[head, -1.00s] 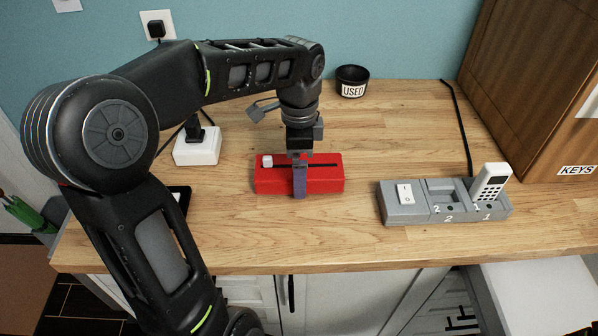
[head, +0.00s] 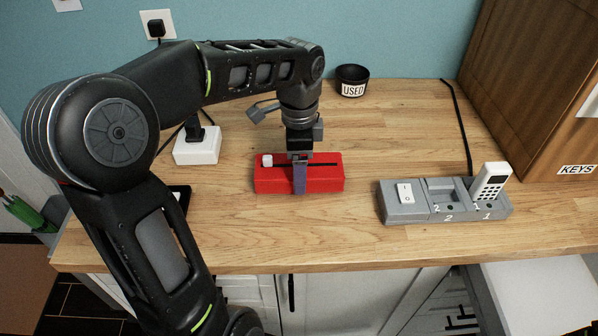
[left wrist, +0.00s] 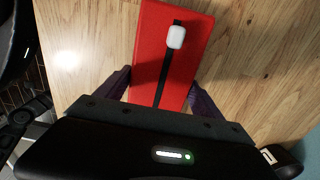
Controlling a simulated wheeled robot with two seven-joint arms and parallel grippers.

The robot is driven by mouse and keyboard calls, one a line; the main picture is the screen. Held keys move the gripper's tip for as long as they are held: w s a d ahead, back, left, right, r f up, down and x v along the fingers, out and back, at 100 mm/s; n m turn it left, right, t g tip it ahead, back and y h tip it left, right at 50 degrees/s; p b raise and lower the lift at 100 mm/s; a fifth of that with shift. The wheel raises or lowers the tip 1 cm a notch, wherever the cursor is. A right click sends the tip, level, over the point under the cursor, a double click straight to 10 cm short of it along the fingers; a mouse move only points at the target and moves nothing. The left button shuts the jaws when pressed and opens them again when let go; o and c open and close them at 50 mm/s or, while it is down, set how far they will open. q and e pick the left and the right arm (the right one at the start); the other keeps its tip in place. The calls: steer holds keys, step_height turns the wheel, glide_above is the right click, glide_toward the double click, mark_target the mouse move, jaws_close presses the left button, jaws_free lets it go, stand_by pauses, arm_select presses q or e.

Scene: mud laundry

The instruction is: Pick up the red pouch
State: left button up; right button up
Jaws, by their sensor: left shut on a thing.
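The red pouch (head: 325,181) is a red block-like case with a black zip line and a white pull tab on top. It lies on the wooden counter (head: 370,135). My left gripper (head: 300,180) comes down from above with its fingers on the near and far sides of the pouch, shut on it near the middle. In the left wrist view the pouch (left wrist: 185,55) extends away between the two purple-grey fingers (left wrist: 160,95). The pouch still appears to rest on the counter. My right gripper is not in view.
A grey charging dock (head: 410,212) with a white handset (head: 489,182) stands to the right. A black "USED" cup (head: 352,82) is behind. A white plug block (head: 197,147) is at left, and a wooden "KEYS" cabinet (head: 535,90) at far right. Counter between pouch and dock is clear.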

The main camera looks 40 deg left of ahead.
arm_select(q)
steer(key=c, duration=1.1)
steer(key=shift+r, duration=0.1)
step_height(320, 180, up, 7)
steer(key=shift+f, duration=0.1)
step_height(320, 180, up, 3)
steer(key=p, duration=0.3)
